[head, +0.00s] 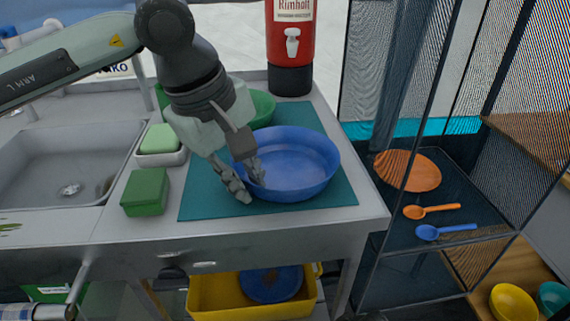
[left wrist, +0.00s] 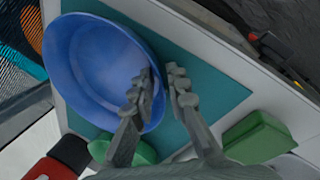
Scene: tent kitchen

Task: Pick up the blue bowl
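The blue bowl (head: 300,165) sits upright on a teal mat (head: 335,190) on the counter. My left gripper (head: 249,184) comes down at the bowl's left rim, with one finger over the inside and the other outside. In the left wrist view, the fingers of the gripper (left wrist: 160,75) are apart on either side of the rim of the bowl (left wrist: 95,65). I cannot tell whether either finger touches the rim.
A green bowl (head: 263,106) stands behind the blue bowl, partly hidden by my gripper. A green block (head: 146,192) and a soap dish (head: 160,145) lie to the left, beside the sink (head: 60,165). A red dispenser (head: 291,50) stands behind. A side shelf holds spoons and an orange plate (head: 408,171).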

